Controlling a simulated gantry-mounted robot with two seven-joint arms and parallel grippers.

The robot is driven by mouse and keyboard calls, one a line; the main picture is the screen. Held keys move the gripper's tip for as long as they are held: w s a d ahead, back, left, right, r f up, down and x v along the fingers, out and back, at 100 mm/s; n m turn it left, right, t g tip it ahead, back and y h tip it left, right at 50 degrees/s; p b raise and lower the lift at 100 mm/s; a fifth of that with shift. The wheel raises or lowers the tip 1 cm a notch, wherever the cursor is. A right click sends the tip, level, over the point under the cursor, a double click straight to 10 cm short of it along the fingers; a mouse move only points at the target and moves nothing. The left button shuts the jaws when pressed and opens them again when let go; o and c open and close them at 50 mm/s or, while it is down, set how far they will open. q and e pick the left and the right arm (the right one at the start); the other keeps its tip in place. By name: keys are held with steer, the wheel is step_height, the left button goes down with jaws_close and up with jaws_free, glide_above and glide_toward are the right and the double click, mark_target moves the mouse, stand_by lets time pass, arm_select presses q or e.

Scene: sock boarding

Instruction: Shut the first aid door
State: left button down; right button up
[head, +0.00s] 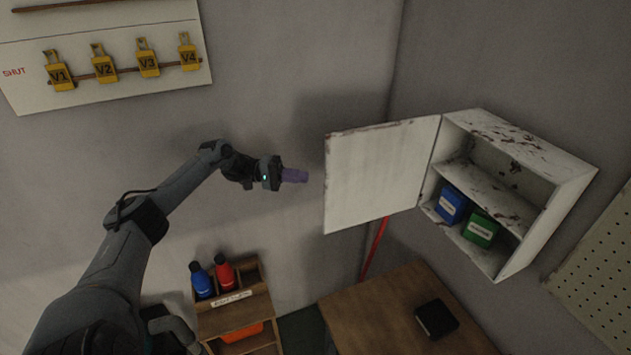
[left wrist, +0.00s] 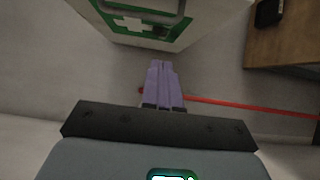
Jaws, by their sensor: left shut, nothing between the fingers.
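The first aid cabinet (head: 563,205) is a worn white box on the right wall, with a blue box and a green box on its lower shelf. Its door (head: 378,172) stands wide open, swung out to the left. In the left wrist view the door's outer face (left wrist: 178,33) shows a green panel with a white cross and a handle at the top. My left gripper (head: 303,176) has purple fingers and is shut and empty, just left of the door's free edge. Its fingers (left wrist: 164,80) point toward the door, seemingly apart from it. My right gripper is not in view.
A wooden table (head: 375,300) with a black box (head: 436,319) stands below the cabinet. A wooden rack (head: 235,312) with blue and red bottles is at the lower middle. A red rod (head: 375,248) shows below the door. Yellow tags hang at upper left.

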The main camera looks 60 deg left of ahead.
arm_select(q)
steer(key=w+d+p, duration=0.2)
steer(key=d+p, duration=0.1)
steer(key=d, duration=0.3)
steer(key=shift+w, duration=0.1)
stand_by(0.4)
